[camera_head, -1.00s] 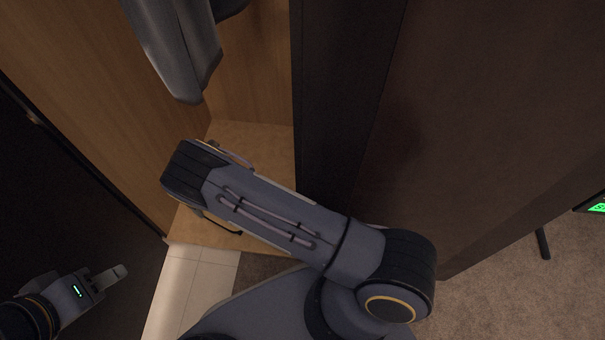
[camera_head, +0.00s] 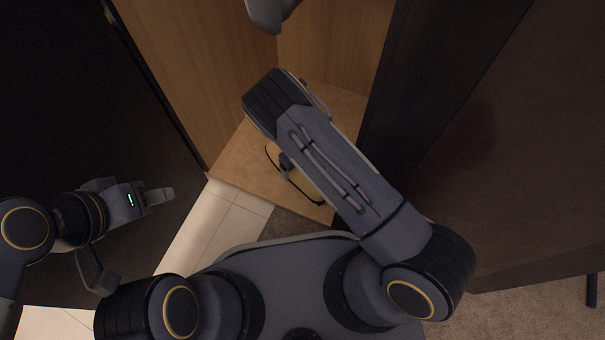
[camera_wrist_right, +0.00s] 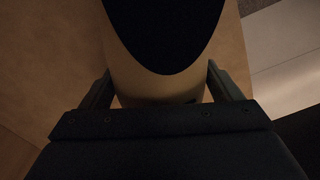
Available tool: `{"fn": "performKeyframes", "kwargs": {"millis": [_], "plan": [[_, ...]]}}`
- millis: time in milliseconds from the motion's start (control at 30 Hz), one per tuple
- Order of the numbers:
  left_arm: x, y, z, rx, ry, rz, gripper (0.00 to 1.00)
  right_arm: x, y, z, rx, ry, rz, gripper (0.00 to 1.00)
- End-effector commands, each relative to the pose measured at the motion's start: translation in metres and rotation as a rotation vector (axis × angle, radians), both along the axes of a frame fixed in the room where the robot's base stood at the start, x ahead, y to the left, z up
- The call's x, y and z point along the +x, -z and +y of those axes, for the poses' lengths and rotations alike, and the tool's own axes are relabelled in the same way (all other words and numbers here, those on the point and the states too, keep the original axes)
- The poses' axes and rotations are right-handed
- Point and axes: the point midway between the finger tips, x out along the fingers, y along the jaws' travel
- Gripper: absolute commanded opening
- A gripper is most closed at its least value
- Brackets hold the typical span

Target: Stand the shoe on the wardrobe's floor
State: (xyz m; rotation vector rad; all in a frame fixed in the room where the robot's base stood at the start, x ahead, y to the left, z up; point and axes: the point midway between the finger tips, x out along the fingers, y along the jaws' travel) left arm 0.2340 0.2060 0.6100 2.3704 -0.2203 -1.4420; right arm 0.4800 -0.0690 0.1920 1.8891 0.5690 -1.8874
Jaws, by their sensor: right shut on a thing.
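The shoe (camera_wrist_right: 150,80), tan with a dark opening, sits between the two fingers of my right gripper (camera_wrist_right: 158,74) in the right wrist view. The gripper is shut on it. In the head view my right forearm reaches into the wardrobe and hides most of that gripper and the shoe. The wardrobe's wooden floor (camera_head: 232,163) shows left of the arm and fills the left of the wrist view. I cannot tell whether the shoe touches it. My left gripper (camera_head: 160,196) is outside the wardrobe at the left, apart from everything; its finger gap is not clear.
Wooden wardrobe walls (camera_head: 185,75) stand left and behind. A dark upright panel (camera_head: 405,100) stands close to the right of my arm. A grey hanging garment (camera_head: 270,12) is at the top. Pale tiles (camera_head: 215,225) lie in front of the wardrobe.

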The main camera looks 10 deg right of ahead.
Motion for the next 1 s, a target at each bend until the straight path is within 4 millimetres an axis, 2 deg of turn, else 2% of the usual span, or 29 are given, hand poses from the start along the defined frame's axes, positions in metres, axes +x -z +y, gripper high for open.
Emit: {"fn": "performKeyframes", "kwargs": {"millis": [167,300,767,800,900,1000], "plan": [[0.0,0.014,0.0,0.0,0.0,0.0,0.4,-0.008,0.025,-0.016,-0.001,0.004,0.003,0.51],[0.0,0.023,0.0,0.0,0.0,0.0,0.4,-0.007,0.045,-0.015,-0.002,-0.003,0.001,0.51],[0.0,0.026,0.0,0.0,0.0,0.0,0.4,-0.007,0.053,-0.014,0.0,-0.002,0.0,0.51],[0.0,0.026,0.0,0.0,0.0,0.0,0.4,-0.007,0.053,-0.014,0.001,-0.002,0.001,0.87],[0.0,0.025,0.0,0.0,0.0,0.0,0.4,-0.007,0.052,-0.014,-0.001,-0.002,0.001,1.0],[0.0,0.025,0.0,0.0,0.0,0.0,0.4,-0.007,0.052,-0.014,0.0,-0.002,0.001,1.0]]}}
